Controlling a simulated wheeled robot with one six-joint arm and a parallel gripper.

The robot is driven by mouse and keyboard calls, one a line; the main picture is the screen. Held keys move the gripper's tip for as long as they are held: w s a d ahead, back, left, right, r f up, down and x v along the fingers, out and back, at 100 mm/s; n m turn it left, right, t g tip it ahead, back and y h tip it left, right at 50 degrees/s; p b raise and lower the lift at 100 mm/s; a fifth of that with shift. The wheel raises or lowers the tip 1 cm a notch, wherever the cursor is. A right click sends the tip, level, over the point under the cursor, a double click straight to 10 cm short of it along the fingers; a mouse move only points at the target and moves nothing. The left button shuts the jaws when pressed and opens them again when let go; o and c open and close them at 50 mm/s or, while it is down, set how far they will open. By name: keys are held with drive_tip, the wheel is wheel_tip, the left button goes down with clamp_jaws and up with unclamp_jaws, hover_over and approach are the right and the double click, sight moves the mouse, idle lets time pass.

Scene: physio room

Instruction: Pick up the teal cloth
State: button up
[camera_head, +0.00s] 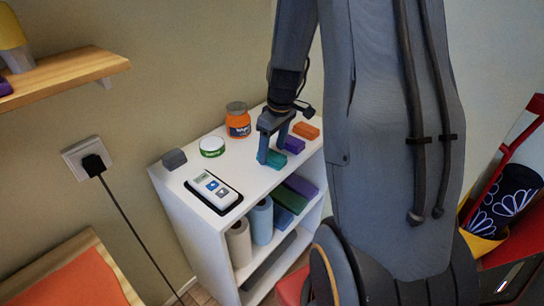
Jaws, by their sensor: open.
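The teal cloth (276,160) is a small folded block on the white shelf unit's top, near its front right edge. My gripper (272,149) points down right over it, with its fingers open. One finger hides part of the cloth's left end. I cannot tell whether the fingers touch it.
A purple folded cloth (294,145) and an orange one (306,130) lie in a row behind the teal cloth. An orange-labelled jar (238,122), a green-rimmed tin (212,147), a dark grey block (174,159) and a device on a dark tray (213,189) share the white shelf top (242,169).

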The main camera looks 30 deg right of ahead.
sight(272, 154)
drive_tip(key=shift+f, duration=0.35)
drive_tip(key=c, duration=1.2)
drive_tip(key=shift+o, duration=0.2)
wheel_tip(272, 154, up, 10)
drive_tip(key=b, duration=0.2)
